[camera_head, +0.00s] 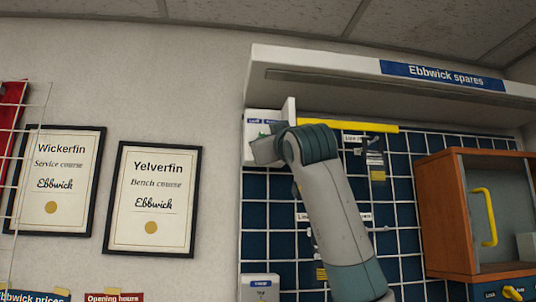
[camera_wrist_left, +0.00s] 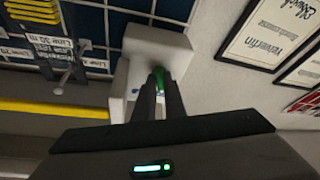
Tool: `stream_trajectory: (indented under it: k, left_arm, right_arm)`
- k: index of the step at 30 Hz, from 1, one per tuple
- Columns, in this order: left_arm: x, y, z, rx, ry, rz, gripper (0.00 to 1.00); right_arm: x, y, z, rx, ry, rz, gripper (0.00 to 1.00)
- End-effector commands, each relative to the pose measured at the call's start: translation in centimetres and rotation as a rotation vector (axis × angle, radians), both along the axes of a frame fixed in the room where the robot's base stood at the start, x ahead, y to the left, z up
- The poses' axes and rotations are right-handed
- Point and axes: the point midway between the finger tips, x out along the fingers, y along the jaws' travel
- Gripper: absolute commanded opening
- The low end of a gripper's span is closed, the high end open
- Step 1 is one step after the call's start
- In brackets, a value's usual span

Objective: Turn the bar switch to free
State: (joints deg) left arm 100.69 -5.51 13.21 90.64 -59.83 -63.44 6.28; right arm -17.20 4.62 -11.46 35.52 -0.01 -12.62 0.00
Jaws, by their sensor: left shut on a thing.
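My left gripper (camera_wrist_left: 158,88) is shut on the green bar. In the head view the left gripper (camera_head: 264,150) covers the box's lower part, so the bar's angle is hard to tell. My right gripper is not in view.
A white shelf (camera_head: 330,77) marked "Ebbwick spares" overhangs the panel. A yellow strip (camera_head: 350,125) runs right of the box. A wooden cabinet (camera_head: 432,200) with a yellow handle stands at right. Framed certificates hang at left.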

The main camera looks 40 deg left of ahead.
Motion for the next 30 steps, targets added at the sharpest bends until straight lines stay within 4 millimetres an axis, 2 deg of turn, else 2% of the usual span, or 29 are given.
stream_trajectory:
  k: [1,12,21,30]
  left_arm:
    - [-0.2,0.2,-0.7,0.026,0.030,0.001,0.00]
    - [-0.5,0.4,-0.6,0.247,0.306,0.001,0.00]
    - [-0.8,0.6,-0.4,0.425,0.530,0.001,0.00]
    - [-1.0,0.8,-0.1,0.592,0.743,0.002,0.00]
  right_arm:
    - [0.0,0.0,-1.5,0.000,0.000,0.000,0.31]
    - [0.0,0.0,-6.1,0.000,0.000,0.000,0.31]
    - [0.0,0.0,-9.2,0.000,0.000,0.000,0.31]
    - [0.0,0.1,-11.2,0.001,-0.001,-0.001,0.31]
